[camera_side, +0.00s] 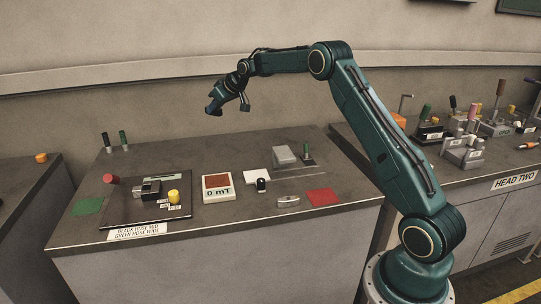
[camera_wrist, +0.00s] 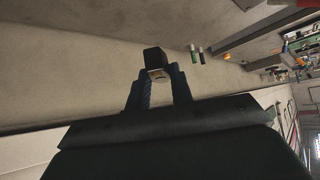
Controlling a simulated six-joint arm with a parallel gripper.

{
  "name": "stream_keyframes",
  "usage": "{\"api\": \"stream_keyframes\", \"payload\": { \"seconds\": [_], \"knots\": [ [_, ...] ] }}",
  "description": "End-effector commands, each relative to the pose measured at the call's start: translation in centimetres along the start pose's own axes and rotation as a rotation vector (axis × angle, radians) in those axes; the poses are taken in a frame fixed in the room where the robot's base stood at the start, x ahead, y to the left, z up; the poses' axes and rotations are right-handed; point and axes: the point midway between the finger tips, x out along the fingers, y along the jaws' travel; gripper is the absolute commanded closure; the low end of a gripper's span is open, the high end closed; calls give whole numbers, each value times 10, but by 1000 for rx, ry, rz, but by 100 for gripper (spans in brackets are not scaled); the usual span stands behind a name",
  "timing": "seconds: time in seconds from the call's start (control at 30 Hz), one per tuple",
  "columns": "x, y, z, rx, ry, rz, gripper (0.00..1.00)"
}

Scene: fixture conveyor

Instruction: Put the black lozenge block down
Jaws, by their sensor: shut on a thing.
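In the wrist view, my gripper (camera_wrist: 158,76) is shut on a dark block (camera_wrist: 154,58), which sticks out beyond the fingertips. It appears to be the black lozenge block; its full outline cannot be made out. A paler patch shows on its near side, between the fingers. In the side view, my gripper (camera_side: 229,101) is raised high above the back part of the grey bench (camera_side: 235,147), well clear of its top. The block cannot be told apart from the gripper there.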

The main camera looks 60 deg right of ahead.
Motion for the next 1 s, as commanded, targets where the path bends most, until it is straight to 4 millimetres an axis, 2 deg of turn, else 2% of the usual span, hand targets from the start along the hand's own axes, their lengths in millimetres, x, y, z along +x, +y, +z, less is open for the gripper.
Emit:
{"api": "stream_keyframes", "payload": {
  "seconds": [0.27, 0.43, 1.0],
  "knots": [
    [-10, 0, 5, -1, 0, 0, 100],
    [-26, 0, 15, -1, 0, 0, 100],
    [-97, -15, 74, 0, 1, 1, 100]
  ]
}}
